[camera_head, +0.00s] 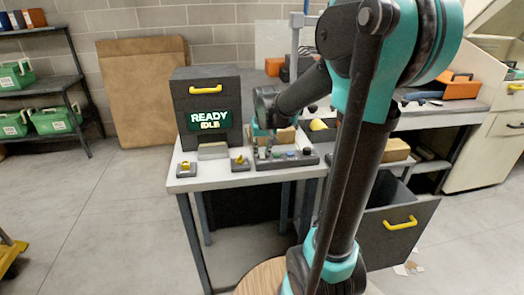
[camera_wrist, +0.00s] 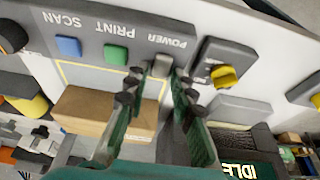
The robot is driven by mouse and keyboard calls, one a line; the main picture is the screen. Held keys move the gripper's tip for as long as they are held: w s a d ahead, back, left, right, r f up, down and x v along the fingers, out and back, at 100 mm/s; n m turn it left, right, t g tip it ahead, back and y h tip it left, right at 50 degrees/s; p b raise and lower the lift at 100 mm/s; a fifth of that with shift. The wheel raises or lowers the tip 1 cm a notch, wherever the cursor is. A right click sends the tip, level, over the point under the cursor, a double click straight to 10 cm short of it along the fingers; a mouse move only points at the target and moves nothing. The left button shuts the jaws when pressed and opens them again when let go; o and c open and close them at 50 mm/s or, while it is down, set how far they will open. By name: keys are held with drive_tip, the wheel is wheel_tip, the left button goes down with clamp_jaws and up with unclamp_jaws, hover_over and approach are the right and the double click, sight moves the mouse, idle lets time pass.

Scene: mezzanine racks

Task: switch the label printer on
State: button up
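The dark label printer (camera_head: 208,105) stands on the white bench, its screen reading READY and IDLE. A grey control strip (camera_head: 290,160) lies on the bench to its right. In the wrist view the strip appears upside down, with SCAN, PRINT and POWER labels, a blue button (camera_wrist: 68,47), a green button (camera_wrist: 115,54) and a small light-grey POWER switch (camera_wrist: 160,65). My gripper (camera_wrist: 160,76) is open, pointing at the strip, its fingertips on either side of the POWER switch. I cannot tell whether they touch it. In the head view my gripper (camera_head: 263,148) is partly hidden.
A yellow knob on a grey box (camera_wrist: 222,76) sits beside the POWER switch. A cardboard box (camera_wrist: 108,120) lies near the fingers. A second yellow-knobbed box (camera_head: 186,169) stands at the bench's left corner. An open drawer (camera_head: 400,225) juts out at the right.

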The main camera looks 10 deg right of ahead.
drive_tip(key=shift+o, duration=0.8)
drive_tip(key=shift+r, duration=0.1)
drive_tip(key=v, duration=1.1)
drive_tip(key=shift+s+r, duration=0.15)
drive_tip(key=shift+r, duration=0.2)
drive_tip(key=shift+f, duration=0.1)
drive_tip(key=s+d+f, duration=0.2)
drive_tip(key=s+f, duration=0.7)
drive_tip(key=f, duration=0.1)
drive_tip(key=s+d+f, duration=0.2)
drive_tip(key=s+f, duration=0.7)
drive_tip(key=f, duration=0.2)
drive_tip(key=shift+d+f, duration=0.1)
